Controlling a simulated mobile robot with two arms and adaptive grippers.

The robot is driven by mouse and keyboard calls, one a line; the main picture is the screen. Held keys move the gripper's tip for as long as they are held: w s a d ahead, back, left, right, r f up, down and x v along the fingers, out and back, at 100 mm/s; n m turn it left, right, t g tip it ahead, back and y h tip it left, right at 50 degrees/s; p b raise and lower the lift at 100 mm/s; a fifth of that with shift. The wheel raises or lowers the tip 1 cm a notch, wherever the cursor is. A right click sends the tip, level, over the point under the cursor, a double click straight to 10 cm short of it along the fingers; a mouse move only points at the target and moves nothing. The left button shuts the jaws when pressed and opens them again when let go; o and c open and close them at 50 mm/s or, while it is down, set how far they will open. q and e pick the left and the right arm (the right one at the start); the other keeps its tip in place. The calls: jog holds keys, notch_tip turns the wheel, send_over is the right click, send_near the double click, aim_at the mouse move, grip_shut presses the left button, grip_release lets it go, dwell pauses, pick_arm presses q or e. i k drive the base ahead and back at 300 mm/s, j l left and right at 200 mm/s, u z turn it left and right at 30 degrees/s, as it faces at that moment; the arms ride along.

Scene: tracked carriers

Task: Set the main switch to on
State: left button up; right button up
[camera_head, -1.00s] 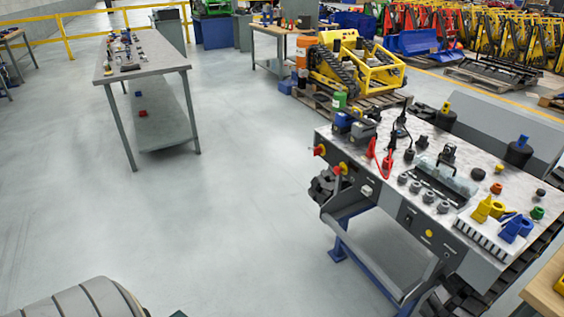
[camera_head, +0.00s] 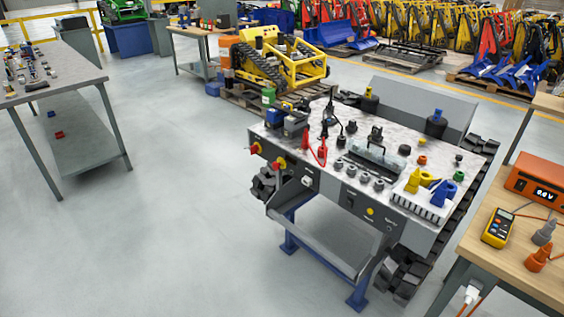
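The tracked carrier (camera_head: 340,205) stands on a blue stand right of the middle, its grey top facing up and a dark control panel along its near side. Two red-and-yellow rotary knobs (camera_head: 256,148) (camera_head: 280,163) sit at the panel's left end. Further right on the panel are a small dark switch (camera_head: 350,197) and a yellow round button (camera_head: 370,211). The panel labels are too small to read, so I cannot tell which control is the main switch or how it is set. Neither of my grippers is in view.
A wooden bench (camera_head: 520,235) at the right holds an orange-red meter box (camera_head: 536,184) and a yellow multimeter (camera_head: 498,228). A grey table (camera_head: 60,75) with small parts stands at the left. The floor (camera_head: 170,235) between table and carrier is clear.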

aim_at(255, 148)
jog(key=i+j, duration=0.1)
jog(key=i, duration=0.35)
jog(key=i+j+z, duration=0.15)
jog(key=i, duration=0.3)
